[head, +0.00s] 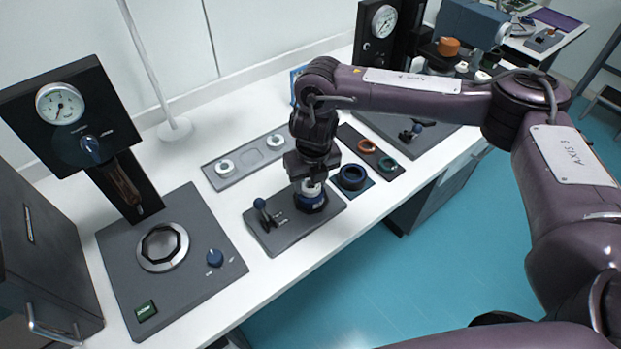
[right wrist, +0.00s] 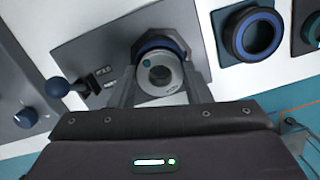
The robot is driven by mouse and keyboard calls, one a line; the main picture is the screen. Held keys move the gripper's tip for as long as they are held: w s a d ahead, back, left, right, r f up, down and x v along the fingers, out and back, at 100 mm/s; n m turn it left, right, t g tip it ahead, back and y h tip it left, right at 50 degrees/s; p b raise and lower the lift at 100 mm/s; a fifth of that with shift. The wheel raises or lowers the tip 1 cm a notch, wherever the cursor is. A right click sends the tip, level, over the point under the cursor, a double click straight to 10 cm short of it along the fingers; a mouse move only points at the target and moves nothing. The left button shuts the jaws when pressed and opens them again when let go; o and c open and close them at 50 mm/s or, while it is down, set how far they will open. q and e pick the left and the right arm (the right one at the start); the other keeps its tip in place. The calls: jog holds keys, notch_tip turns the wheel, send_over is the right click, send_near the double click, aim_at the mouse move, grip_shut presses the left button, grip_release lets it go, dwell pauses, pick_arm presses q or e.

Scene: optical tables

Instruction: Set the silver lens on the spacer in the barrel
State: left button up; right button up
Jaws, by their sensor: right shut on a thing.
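My right gripper (head: 312,181) points down over the small grey fixture plate (head: 277,237). It is shut on the silver lens (right wrist: 178,76), a pale ring with a darker middle that sits between the fingers in the right wrist view. The dark blue barrel (head: 312,203) stands on the plate directly below the gripper; its blue rim (right wrist: 150,43) shows behind the lens. The lens overlaps the barrel's mouth in the picture; I cannot tell whether they touch. The spacer is hidden. My left gripper is out of view.
A blue-handled lever (head: 262,206) stands left of the barrel. A dark blue ring (head: 352,178) lies on a teal mat to the right. A grey tray (head: 248,157) holds silver pieces behind. A dark tray (head: 376,154) holds orange and green rings. A gauge press stands left.

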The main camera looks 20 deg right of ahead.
jog(key=o, duration=1.1)
jog(key=shift+c, duration=0.2)
